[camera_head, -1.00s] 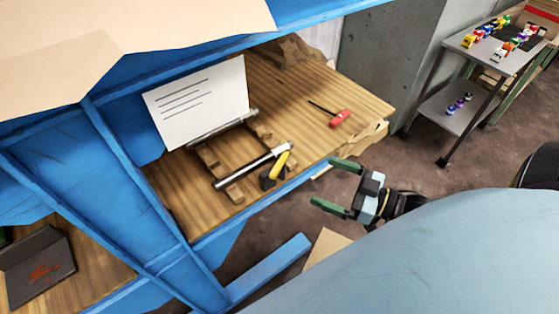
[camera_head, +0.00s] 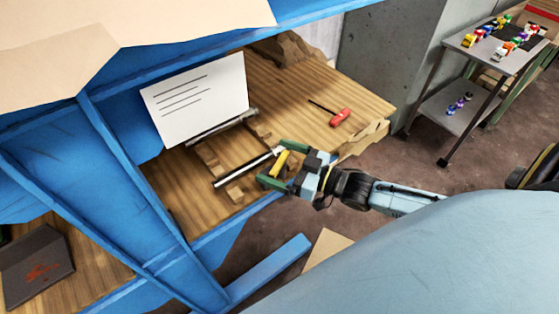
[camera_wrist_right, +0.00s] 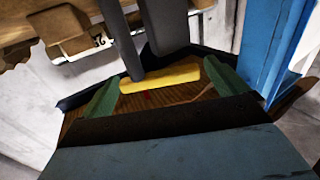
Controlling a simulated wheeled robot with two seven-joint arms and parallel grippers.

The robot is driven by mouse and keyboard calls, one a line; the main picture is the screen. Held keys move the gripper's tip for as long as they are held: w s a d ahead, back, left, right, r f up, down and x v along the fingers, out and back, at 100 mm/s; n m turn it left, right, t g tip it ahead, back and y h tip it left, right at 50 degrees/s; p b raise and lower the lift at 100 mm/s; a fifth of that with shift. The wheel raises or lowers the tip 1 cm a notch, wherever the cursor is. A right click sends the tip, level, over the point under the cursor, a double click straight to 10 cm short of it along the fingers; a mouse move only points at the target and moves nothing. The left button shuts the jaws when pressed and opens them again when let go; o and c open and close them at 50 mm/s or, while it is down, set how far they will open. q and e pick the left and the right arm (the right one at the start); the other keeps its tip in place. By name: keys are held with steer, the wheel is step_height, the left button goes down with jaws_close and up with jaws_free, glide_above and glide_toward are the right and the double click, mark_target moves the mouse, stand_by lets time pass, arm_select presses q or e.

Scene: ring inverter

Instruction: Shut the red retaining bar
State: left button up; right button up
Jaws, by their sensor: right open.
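No red bar shows on the fixture. A silver bar (camera_head: 243,169) lies across a wooden-block fixture on the wooden bench, with a yellow handle (camera_head: 280,162) at its right end. My right gripper (camera_head: 273,162) is open, its green fingers on either side of the yellow handle. In the right wrist view the yellow handle (camera_wrist_right: 160,78) lies between the open fingers; contact cannot be told. A second metal bar (camera_head: 222,127) lies along the sheet's lower edge. My left gripper is not in view.
A white lined sheet (camera_head: 197,98) stands tilted behind the fixture. A red-handled tool (camera_head: 340,117) lies on the bench to the right. Blue frame beams (camera_head: 135,170) border the bench on the left. A grey cart (camera_head: 480,70) with small toys stands at far right.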

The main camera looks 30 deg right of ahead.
steer(key=c, duration=1.3)
steer(key=shift+r+p, duration=0.1)
steer(key=shift+p, duration=0.4)
steer(key=shift+c, duration=0.5)
steer(key=o, duration=1.4)
steer(key=v, duration=1.3)
